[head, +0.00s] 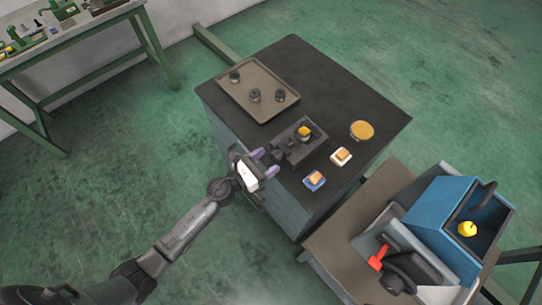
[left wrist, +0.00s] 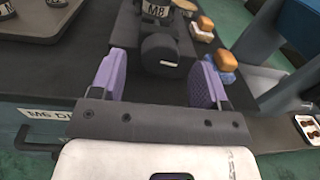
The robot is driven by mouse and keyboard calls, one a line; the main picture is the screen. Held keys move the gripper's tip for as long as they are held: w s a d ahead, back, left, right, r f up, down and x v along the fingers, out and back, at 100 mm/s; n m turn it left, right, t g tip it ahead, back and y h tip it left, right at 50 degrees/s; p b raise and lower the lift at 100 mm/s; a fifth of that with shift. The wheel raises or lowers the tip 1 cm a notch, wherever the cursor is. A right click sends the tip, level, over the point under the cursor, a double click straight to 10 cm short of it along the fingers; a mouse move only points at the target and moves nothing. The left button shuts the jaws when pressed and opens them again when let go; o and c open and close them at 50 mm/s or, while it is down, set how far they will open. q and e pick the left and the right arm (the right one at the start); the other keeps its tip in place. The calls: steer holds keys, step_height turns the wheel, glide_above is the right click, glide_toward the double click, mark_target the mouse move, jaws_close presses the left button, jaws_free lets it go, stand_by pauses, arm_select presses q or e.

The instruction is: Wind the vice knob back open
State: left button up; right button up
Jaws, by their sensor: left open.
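The dark vice (head: 300,142) sits near the front edge of the dark cabinet top, with a yellow-topped piece (head: 304,131) at its jaws. In the left wrist view the vice's round dark knob (left wrist: 161,54) faces me, and a label reading M8 shows behind it. My left gripper (head: 264,162) is open, with purple finger pads. In the left wrist view its fingers (left wrist: 160,80) stand apart on either side of the knob's near end, and I see no contact. How far the vice jaws are apart is hard to tell. My right gripper is not in view.
A tray (head: 240,93) with several dark round pieces lies at the back left of the cabinet top (head: 330,85). A tan disc (head: 362,130) and two small blocks on pads, one white (head: 341,156) and one blue (head: 314,180), lie right of the vice. A blue machine (head: 437,215) stands at the right.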

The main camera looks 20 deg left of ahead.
arm_select(q)
steer(key=shift+x, duration=1.1)
steer(key=shift+c, duration=0.5)
steer(key=c, duration=0.8)
steer(key=shift+n, duration=0.3)
